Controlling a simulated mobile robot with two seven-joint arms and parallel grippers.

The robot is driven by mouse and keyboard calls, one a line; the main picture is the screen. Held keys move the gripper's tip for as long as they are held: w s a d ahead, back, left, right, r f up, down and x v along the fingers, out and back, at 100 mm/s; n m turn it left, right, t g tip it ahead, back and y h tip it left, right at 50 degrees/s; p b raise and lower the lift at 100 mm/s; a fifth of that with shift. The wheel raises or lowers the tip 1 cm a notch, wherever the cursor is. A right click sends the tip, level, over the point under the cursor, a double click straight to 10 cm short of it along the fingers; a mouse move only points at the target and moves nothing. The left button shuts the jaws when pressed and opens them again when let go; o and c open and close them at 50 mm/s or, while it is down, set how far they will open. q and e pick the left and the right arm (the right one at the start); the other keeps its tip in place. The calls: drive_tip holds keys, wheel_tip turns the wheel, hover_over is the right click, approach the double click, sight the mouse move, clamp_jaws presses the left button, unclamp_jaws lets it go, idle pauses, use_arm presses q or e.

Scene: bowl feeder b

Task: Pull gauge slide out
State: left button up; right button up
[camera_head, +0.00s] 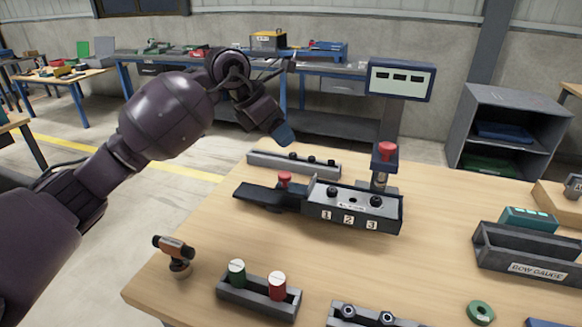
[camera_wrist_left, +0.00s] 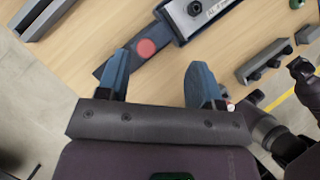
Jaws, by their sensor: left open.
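The gauge (camera_head: 352,207) is a dark block marked 1, 2, 3 on the table, with a display on a post behind it. Its dark flat slide (camera_head: 258,196) sticks out from its left end and carries a red knob (camera_head: 285,177). My left gripper (camera_head: 284,134) is above and behind the slide, apart from it. In the left wrist view, the left gripper (camera_wrist_left: 160,62) is open and empty. The red knob (camera_wrist_left: 146,49) and the gauge body (camera_wrist_left: 196,14) show beyond the fingers, and the left finger overlaps part of the slide. My right gripper is not in view.
A grey rail (camera_head: 293,163) with black knobs lies behind the gauge. In front are an orange-and-black tool on a stand (camera_head: 177,255), a tray (camera_head: 257,295) with green and red-and-white cylinders, and a labelled bow gauge box (camera_head: 533,252) at right. Bare table lies between them.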

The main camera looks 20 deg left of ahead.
sight(284, 174)
use_arm(q)
drive_tip(key=f, duration=0.3)
drive_tip(key=w+f+y+b, duration=0.1)
drive_tip(key=f, duration=0.3)
drive_tip(key=f+g+y, duration=0.1)
drive_tip(key=f, duration=0.2)
drive_tip(key=shift+w+d+f, duration=0.1)
drive_tip(key=shift+w+f, duration=0.05)
drive_tip(key=shift+f, duration=0.2)
drive_tip(key=shift+w+d+f+b, duration=0.15)
drive_tip(key=shift+f+b, duration=0.15)
drive_tip(key=shift+f, duration=0.05)
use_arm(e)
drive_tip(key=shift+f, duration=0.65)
use_arm(q)
drive_tip(key=shift+c, duration=0.3)
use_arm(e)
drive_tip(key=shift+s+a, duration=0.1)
use_arm(q)
drive_tip(key=shift+c, duration=1.3)
clamp_jaws()
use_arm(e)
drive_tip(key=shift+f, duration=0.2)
